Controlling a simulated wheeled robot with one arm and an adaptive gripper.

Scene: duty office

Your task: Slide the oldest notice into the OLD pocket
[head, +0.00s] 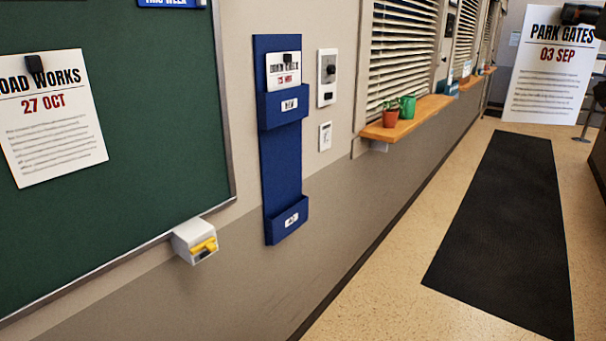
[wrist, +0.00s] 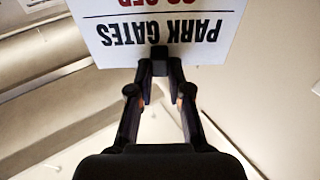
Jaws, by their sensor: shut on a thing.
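The PARK GATES notice (head: 550,75), dated 03 SEP, is a white sheet held upright at the right of the head view. My gripper (head: 580,14) is shut on its top edge. In the wrist view my gripper (wrist: 160,58) pinches the notice (wrist: 205,28), which appears upside down. A blue wall rack (head: 283,165) has an upper pocket (head: 272,110) with a sheet above it and a lower pocket (head: 275,228) that looks empty. The pocket labels are too small to read surely. The ROAD WORKS notice (head: 50,115), dated 27 OCT, hangs under a black clip on the green board (head: 160,100).
A white and yellow holder (head: 194,241) juts out below the board. A wooden sill (head: 395,129) with a potted plant (head: 390,114) and a green watering can (head: 407,107) sticks out beyond the rack. The floor with a dark mat (head: 505,230) is clear.

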